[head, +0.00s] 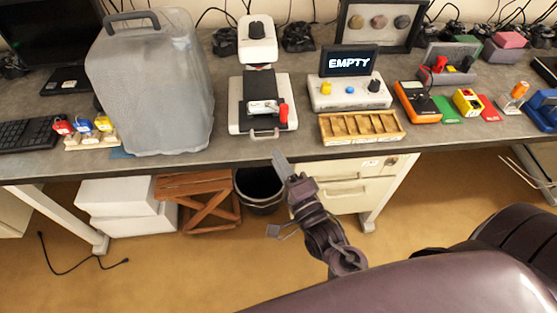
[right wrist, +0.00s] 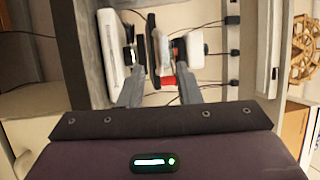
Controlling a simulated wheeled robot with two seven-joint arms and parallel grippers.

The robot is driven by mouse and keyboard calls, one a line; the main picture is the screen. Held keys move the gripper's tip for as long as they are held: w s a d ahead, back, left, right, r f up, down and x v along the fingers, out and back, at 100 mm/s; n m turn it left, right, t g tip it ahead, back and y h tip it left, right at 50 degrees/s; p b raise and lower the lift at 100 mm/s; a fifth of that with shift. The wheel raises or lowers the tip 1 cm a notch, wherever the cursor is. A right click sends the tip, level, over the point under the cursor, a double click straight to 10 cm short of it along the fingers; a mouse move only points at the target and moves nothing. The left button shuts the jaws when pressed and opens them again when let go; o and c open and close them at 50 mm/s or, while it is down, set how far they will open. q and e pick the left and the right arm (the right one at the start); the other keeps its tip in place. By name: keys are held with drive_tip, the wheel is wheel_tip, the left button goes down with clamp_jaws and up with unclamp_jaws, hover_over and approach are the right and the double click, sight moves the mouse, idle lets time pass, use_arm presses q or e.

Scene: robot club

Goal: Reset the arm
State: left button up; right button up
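My right gripper (head: 275,192) is in front of the desk's front edge in the head view, above the floor. Its two fingers are spread wide with nothing between them. The right wrist view also shows the right gripper (right wrist: 159,75) open, its fingers apart and pointing toward the desk things beyond. My left gripper is not in the head view. A white and black machine (head: 238,112) with a red handle stands on the desk, beyond the right gripper and apart from it.
The desk (head: 225,151) runs across the view. On it are a grey translucent cover (head: 155,90), a control box (head: 348,93) with a screen reading EMPTY, and a wooden sorting tray (head: 361,138). Below are a black bin (head: 258,203), a wooden stool (head: 200,190) and drawers (head: 345,196).

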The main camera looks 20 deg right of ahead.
drive_tip(key=shift+f, duration=0.1)
drive_tip(key=s+f+n+g, duration=0.3)
drive_tip(key=f, duration=0.8)
drive_tip(key=s+f+n+g, duration=0.3)
drive_tip(key=f, duration=0.9)
drive_tip(key=s+f+n+g, duration=0.3)
drive_tip(key=f, duration=0.8)
drive_tip(key=s+d+f+n+g, duration=0.2)
drive_tip(key=s+f+n+g, duration=0.1)
drive_tip(key=s+f, duration=0.3)
drive_tip(key=s+d+f+n+g+h, duration=0.1)
drive_tip(key=s+d+f+n+g, duration=0.1)
drive_tip(key=s+f, duration=0.4)
drive_tip(key=s+d+f+n+g+h+b, duration=0.1)
drive_tip(key=s+f+n+g, duration=0.3)
drive_tip(key=s, duration=0.8)
wheel_tip(320, 180, down, 2)
drive_tip(key=shift+s+d+f+n+g, duration=0.25)
drive_tip(key=shift+s+d+n+g, duration=0.1)
drive_tip(key=shift+d, duration=0.55)
